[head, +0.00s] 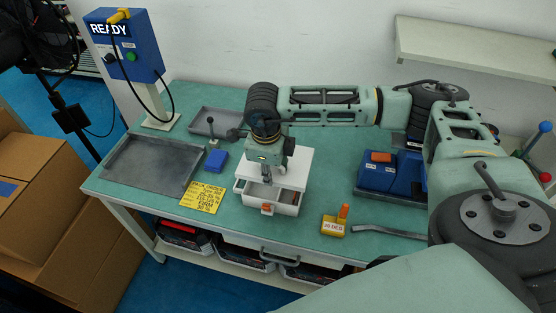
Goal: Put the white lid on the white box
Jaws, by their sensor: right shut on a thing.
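The white box (287,208) stands on the green bench top, left of the middle of the head view. Its front wall has an orange latch, and part of its open inside shows. The white lid (299,168) is above the back part of the box, shifted back so the front stays uncovered. I cannot tell whether lid and box touch. My right gripper (266,181) comes down from above and is shut on the lid; its fingertips are partly hidden. My left gripper is not in view.
A yellow block (333,226) with an orange top and a blue unit (378,176) stand to the right. A blue READY box (128,50) stands at the back left.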

